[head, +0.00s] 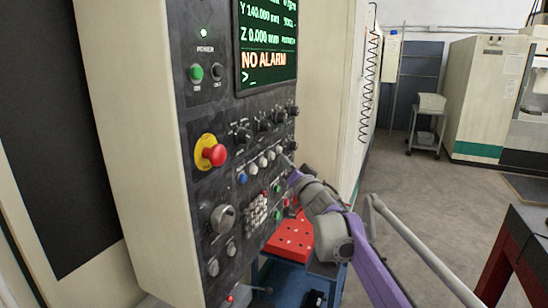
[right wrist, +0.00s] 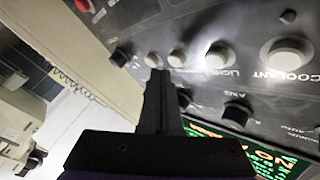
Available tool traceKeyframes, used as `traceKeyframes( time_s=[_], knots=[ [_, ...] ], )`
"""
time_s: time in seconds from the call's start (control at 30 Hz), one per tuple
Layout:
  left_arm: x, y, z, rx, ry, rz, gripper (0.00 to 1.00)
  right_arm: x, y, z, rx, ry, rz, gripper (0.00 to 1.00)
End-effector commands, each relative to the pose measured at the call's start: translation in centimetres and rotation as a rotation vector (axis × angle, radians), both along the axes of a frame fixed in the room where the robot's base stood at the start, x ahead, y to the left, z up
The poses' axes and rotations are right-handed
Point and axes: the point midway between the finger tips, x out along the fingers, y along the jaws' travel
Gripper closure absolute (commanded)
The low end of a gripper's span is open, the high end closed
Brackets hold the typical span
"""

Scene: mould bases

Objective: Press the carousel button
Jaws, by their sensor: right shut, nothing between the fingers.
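The machine's control panel (head: 240,135) carries a slanting row of round white buttons, and my right gripper (head: 287,162) is at its right end. In the right wrist view, which is turned upside down, my shut, empty fingers (right wrist: 158,74) point at the panel. Their tips overlap the lower edge of a small white button (right wrist: 153,60); I cannot tell whether they touch it. Another white button (right wrist: 177,58) is just beside it. Labels under these two are unreadable, so I cannot tell which is the carousel button. My left gripper is not in view.
The buttons labelled LIGHT (right wrist: 220,54) and COOLANT (right wrist: 287,55) are in the same row. Black knobs (right wrist: 237,114) lie close to my fingers. A red emergency stop (head: 214,155) sits further left on the panel. A red-topped cart (head: 291,240) stands below.

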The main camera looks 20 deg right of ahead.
Motion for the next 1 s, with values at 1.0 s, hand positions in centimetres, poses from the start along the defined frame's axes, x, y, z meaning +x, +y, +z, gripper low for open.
traceKeyframes(
  time_s=[1.0],
  knots=[
    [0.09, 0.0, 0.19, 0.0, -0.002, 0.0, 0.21, 0.83, 0.71, 0.01, 0.0, 0.0, 0.0, 1.0]
  ],
)
